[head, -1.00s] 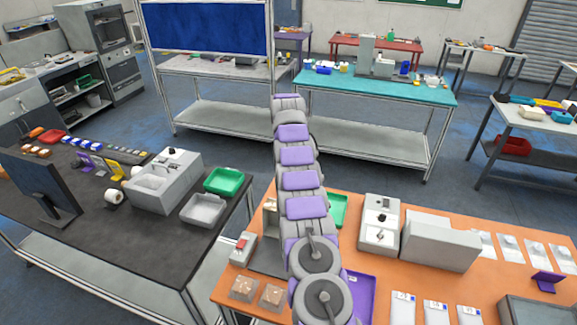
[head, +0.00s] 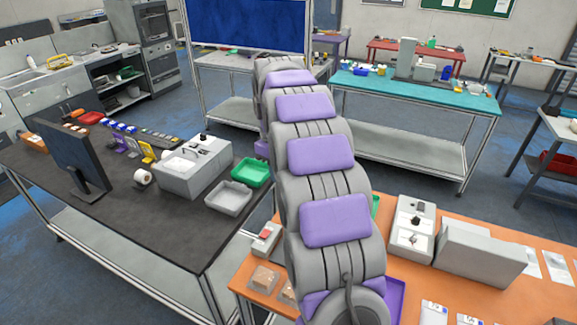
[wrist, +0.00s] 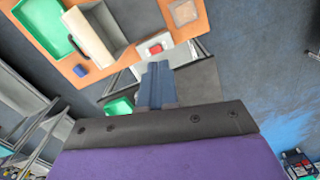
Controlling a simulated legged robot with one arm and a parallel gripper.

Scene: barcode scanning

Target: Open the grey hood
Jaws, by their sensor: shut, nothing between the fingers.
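My gripper (wrist: 157,72) shows in the wrist view as shut dark blue fingers with nothing between them. It appears over the gap between the orange table and the black table. A cream and grey box-like unit (wrist: 90,35) with a dark handle (wrist: 65,17) lies up and left of the fingertips, apart from them. It may be the grey hood, but I cannot tell for sure, nor how far it is open. In the head view my arm hides that part of the orange table (head: 545,248). The gripper does not show in the head view.
A small white box with a red top (head: 265,238) and a clear box (head: 264,279) sit at the orange table's left edge. A grey device (head: 410,228) and a grey block (head: 480,260) stand right of my arm. The black table (head: 110,200) holds a monitor (head: 75,155) and trays.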

